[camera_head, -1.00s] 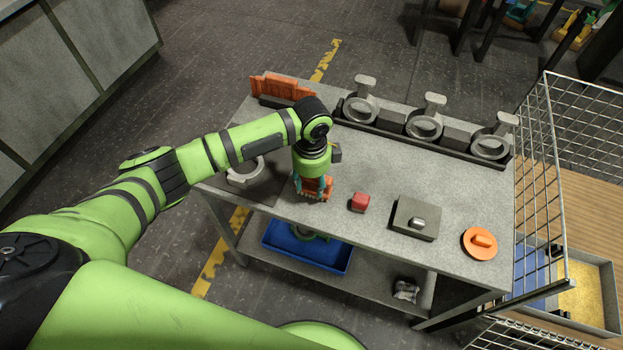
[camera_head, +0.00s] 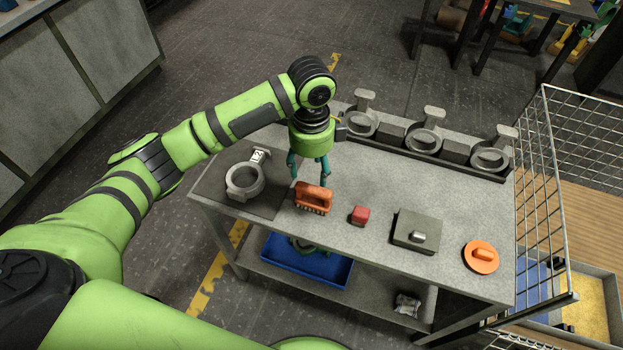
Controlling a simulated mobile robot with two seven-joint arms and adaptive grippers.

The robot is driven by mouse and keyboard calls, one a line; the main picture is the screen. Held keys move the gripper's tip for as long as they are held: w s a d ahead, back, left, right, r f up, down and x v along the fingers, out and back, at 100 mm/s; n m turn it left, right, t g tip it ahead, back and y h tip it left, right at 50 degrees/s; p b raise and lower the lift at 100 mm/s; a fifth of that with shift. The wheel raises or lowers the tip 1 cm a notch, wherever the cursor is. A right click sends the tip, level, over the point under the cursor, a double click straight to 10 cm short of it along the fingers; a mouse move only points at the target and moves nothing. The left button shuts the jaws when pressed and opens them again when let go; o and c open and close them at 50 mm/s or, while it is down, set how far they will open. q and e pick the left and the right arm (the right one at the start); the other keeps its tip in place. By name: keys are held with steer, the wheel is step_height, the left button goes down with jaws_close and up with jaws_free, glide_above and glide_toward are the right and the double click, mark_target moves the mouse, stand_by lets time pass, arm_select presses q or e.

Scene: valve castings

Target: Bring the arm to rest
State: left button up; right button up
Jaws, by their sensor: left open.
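My left arm comes in from the left and reaches over the grey workbench (camera_head: 375,202). My left gripper (camera_head: 309,181) points down, open and empty, above the bench just behind an orange brush (camera_head: 313,197). The brush lies on the bench with its bristles toward the front edge, and the fingers look apart from it. A grey valve casting (camera_head: 245,181) with a white tag sits on a dark mat (camera_head: 214,186) left of the gripper. My right gripper is not in view.
Several castings (camera_head: 424,138) stand in a dark rack along the back edge. A red block (camera_head: 360,214), a grey block with a knob (camera_head: 416,230) and an orange disc (camera_head: 482,256) lie to the right. A blue tray (camera_head: 320,270) is on the lower shelf. A wire cage (camera_head: 560,190) stands at right.

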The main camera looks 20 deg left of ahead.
arm_select(q)
steer(key=shift+r, duration=0.65)
